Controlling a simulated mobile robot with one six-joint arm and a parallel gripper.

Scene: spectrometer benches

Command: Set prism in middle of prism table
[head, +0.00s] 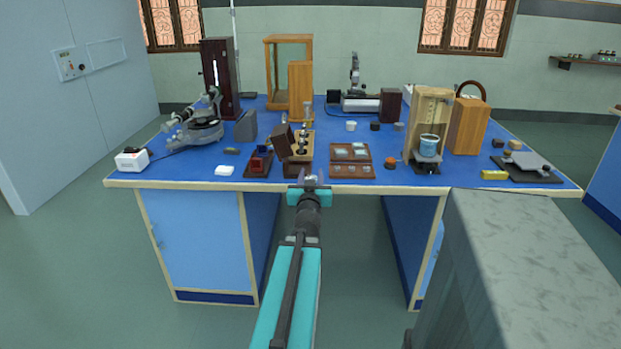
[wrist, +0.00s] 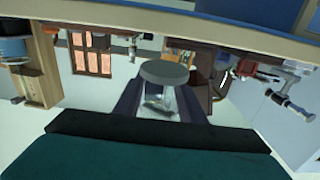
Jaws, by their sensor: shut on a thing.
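My gripper (head: 310,184) is in front of the bench's near edge in the head view, its fingers towards the bench. In the wrist view my gripper (wrist: 160,103) is shut on a small clear, glassy piece, which looks like the prism (wrist: 158,104). A grey round disc (wrist: 165,73) shows right beside the glassy piece; I cannot tell whether they are joined. The spectrometer (head: 200,130) stands at the bench's left, well away from my gripper. Its prism table is too small to make out clearly. The spectrometer also shows, upside down, in the wrist view (wrist: 272,80).
The blue bench (head: 240,177) is crowded. An open wooden box (head: 297,150) and flat trays (head: 350,171) stand just beyond my gripper. A white box (head: 132,160) is left of the spectrometer. A grey block (head: 520,270) fills the lower right. Floor left of the bench is clear.

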